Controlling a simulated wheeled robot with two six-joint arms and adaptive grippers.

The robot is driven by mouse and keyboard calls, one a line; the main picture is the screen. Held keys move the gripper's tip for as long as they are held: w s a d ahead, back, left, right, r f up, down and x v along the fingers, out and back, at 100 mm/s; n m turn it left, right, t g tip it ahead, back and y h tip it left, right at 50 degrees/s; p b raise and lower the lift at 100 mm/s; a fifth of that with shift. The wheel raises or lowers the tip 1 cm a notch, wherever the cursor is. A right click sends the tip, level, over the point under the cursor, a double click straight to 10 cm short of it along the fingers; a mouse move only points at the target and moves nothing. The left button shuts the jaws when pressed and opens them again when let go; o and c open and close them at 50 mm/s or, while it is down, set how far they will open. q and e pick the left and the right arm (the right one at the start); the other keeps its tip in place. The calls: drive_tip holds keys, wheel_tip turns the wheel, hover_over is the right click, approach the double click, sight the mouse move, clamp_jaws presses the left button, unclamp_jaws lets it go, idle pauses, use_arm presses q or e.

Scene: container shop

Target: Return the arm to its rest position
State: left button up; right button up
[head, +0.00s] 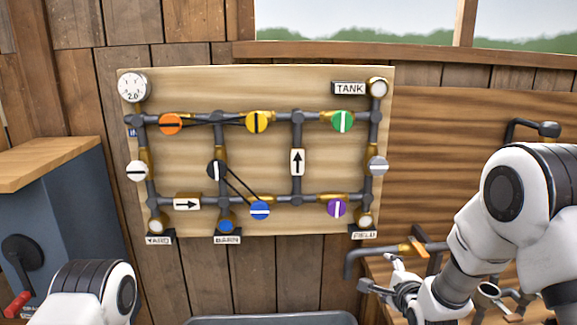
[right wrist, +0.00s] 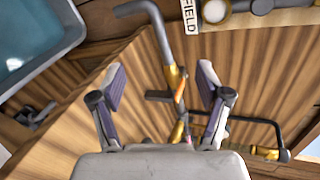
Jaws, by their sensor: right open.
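My right arm (head: 505,215) comes in from the right in the head view, bent, with its gripper (head: 379,275) in front of the wall below the board's right corner. The right gripper is open and empty. In the right wrist view its two fingers (right wrist: 162,85) stand wide apart, with a grey pipe with a brassy fitting (right wrist: 174,78) showing beyond the gap. Of my left arm, only a white rounded link (head: 85,292) shows at the bottom left. Its gripper is out of view.
A wooden board (head: 255,90) with pipes, coloured round valves and a gauge (head: 132,87) hangs on the plank wall. A blue-grey cabinet (head: 65,205) stands left. A grey basin (head: 270,320) lies below. Pipes with an orange handle (head: 418,248) run close behind the right gripper.

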drive_tip(key=s+f+n+g, duration=0.4)
drive_tip(key=s+f+g, duration=0.3)
drive_tip(key=s+f, duration=1.6)
drive_tip(key=s+f+n+g, duration=0.2)
drive_tip(key=s+n+g, duration=0.1)
drive_tip(key=s+n, duration=0.5)
drive_tip(key=s+f+n+g, duration=0.3)
drive_tip(key=s+n, duration=0.4)
drive_tip(key=s, duration=0.3)
drive_tip(key=shift+s+d+f+n+g, duration=0.2)
drive_tip(key=shift+f+n+g, duration=0.1)
drive_tip(key=shift+n, duration=0.1)
